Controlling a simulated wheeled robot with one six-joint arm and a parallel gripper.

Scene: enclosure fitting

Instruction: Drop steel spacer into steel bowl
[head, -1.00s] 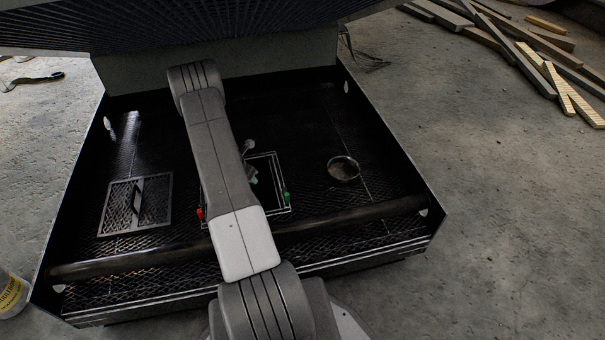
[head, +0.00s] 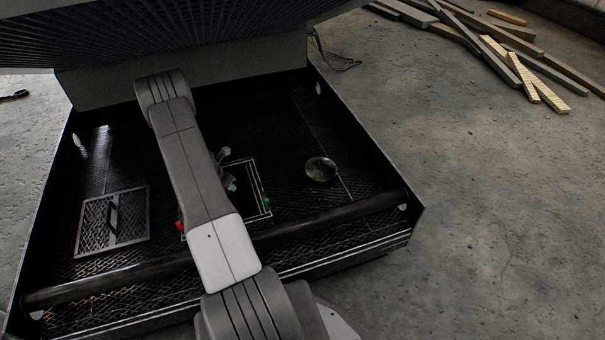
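The steel bowl (head: 321,169) is a small round dish on the dark mesh floor of the enclosure, right of the middle. I cannot make out the steel spacer; it may be hidden behind my arm. My arm reaches over the enclosure and covers most of its end. A small pale part with a greenish piece shows just right of the arm, over the white-outlined dark panel (head: 256,192), and may belong to my gripper. Its fingers cannot be made out, nor whether they hold anything. This part is left of the bowl and apart from it.
The enclosure has dark side walls and a thick bar (head: 330,216) across its front. A mesh cover with a handle (head: 113,220) lies at left. Red (head: 180,226) and green (head: 266,202) pieces sit by the panel. A raised lid (head: 190,30) overhangs the back. Planks (head: 520,75) lie outside.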

